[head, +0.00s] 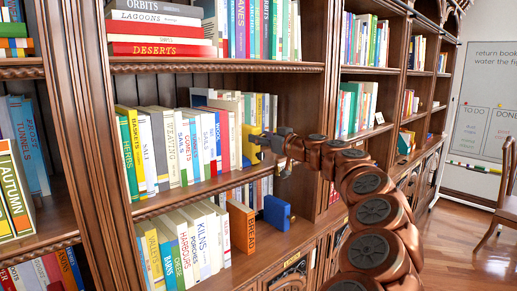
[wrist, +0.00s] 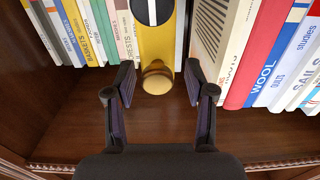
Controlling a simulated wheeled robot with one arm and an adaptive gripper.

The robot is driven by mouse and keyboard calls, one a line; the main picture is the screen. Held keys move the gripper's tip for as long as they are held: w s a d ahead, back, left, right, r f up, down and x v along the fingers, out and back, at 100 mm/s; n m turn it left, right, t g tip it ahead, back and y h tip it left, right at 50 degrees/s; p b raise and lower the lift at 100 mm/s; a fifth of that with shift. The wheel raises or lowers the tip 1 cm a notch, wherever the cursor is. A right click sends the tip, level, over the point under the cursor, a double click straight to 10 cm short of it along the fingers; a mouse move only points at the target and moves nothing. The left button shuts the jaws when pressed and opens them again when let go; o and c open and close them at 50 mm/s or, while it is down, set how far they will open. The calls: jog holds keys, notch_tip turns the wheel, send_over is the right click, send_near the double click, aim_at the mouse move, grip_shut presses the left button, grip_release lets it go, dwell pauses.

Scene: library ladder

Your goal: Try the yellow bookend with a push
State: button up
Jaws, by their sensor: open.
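The yellow bookend (head: 251,146) stands on the middle shelf at the right end of a row of books. In the wrist view the yellow bookend (wrist: 156,45) is upright in the centre, with a dark round mark with a white stripe and a rounded knob at its near end. My gripper (head: 272,150) reaches in from the right at the bookend. In the wrist view my gripper (wrist: 159,82) is open and empty, one finger to each side of the knob. I cannot tell whether it touches the bookend.
Books (wrist: 250,60) stand close on both sides of the bookend. Bare shelf board (wrist: 70,120) lies in front of it. A blue bookend (head: 278,212) and an orange book (head: 242,227) are on the shelf below. A chair (head: 505,200) stands far right.

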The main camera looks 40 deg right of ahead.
jog(key=shift+s, duration=0.1)
jog(key=s+b, duration=0.5)
jog(key=s, duration=0.3)
dwell(0.4)
dwell(0.4)
